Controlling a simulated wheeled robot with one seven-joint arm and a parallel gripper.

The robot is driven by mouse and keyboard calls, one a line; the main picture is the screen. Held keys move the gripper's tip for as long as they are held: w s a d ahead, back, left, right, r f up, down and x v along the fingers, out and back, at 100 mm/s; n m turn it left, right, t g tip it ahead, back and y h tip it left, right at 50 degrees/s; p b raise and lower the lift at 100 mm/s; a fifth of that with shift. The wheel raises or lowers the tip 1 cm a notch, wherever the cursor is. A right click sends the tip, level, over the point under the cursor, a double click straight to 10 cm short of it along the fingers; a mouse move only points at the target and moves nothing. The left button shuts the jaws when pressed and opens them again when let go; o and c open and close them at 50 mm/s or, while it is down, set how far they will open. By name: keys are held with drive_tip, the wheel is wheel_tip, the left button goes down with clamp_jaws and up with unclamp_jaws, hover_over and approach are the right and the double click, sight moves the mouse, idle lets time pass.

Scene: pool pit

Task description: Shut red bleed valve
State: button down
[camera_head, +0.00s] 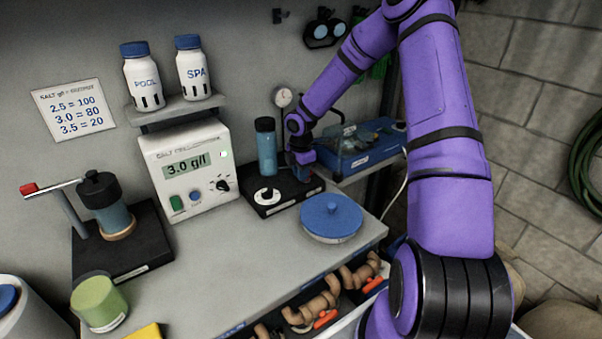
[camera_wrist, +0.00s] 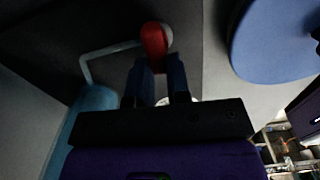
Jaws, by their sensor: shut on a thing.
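The red bleed valve's handle (camera_wrist: 154,45) shows in the wrist view, upright between my fingertips, with a thin grey bent tube beside it. My gripper (camera_wrist: 158,68) is shut on this handle. The handle is hidden there by my gripper. How far the valve is turned cannot be told.
A blue-lidded dish (camera_head: 331,216) stands close in front of the gripper. A blue case (camera_head: 358,147) sits to its right. A salt meter (camera_head: 190,168) and a red-tipped crank device (camera_head: 98,200) stand left. Bare bench (camera_head: 225,255) lies in front.

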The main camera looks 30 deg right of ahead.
drive_tip(key=m, duration=0.2)
drive_tip(key=w+m, duration=0.1)
drive_tip(key=m, duration=0.1)
drive_tip(key=shift+d+m, duration=0.1)
drive_tip(key=shift+m, duration=0.3)
drive_tip(key=m, duration=0.4)
drive_tip(key=shift+w+d+m, duration=0.2)
drive_tip(key=shift+w+m, duration=0.05)
drive_tip(key=shift+m, duration=0.05)
drive_tip(key=m, duration=0.3)
drive_tip(key=shift+w+d+m, duration=0.15)
drive_tip(key=shift+d+m, duration=0.1)
drive_tip(key=shift+m, duration=0.05)
drive_tip(key=shift+w+d+m, duration=0.1)
drive_tip(key=shift+d+m, duration=0.1)
drive_tip(key=shift+m, duration=0.9)
drive_tip(key=shift+d+m, duration=0.2)
drive_tip(key=shift+m, duration=0.9)
drive_tip(key=c, duration=1.1)
unclamp_jaws()
